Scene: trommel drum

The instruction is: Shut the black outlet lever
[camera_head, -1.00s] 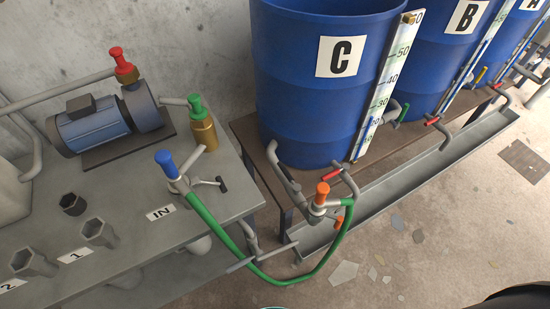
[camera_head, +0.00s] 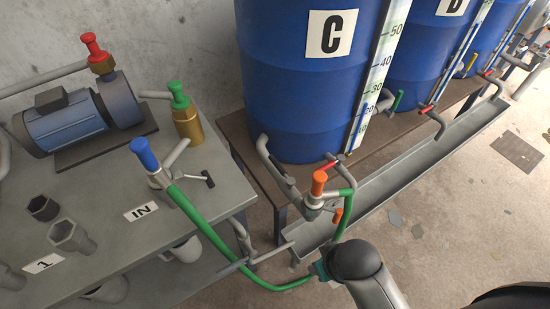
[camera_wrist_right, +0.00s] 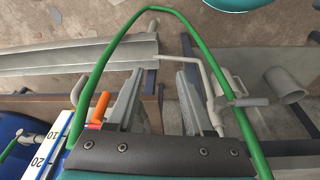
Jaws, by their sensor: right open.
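A short black lever (camera_head: 208,179) sticks out to the right of the blue-handled fitting (camera_head: 150,165) by the IN label, above the grey table. I cannot pick it out in the wrist view. My right arm (camera_head: 360,265) enters the head view at the bottom, right of the table and in front of the green hose. Its fingers are not clear there. In the right wrist view my right gripper (camera_wrist_right: 160,82) is open, with nothing held between its fingers. A bent grey pipe (camera_wrist_right: 209,75) shows beyond the right-hand finger. My left gripper is not in view.
The green hose (camera_head: 205,228) loops from the blue-handled fitting to the orange-handled valve (camera_head: 318,188), close to my right arm. Blue drum C (camera_head: 300,95) stands behind, with a red lever (camera_head: 333,163) low on it. A grey trough (camera_head: 400,185) runs along the drums.

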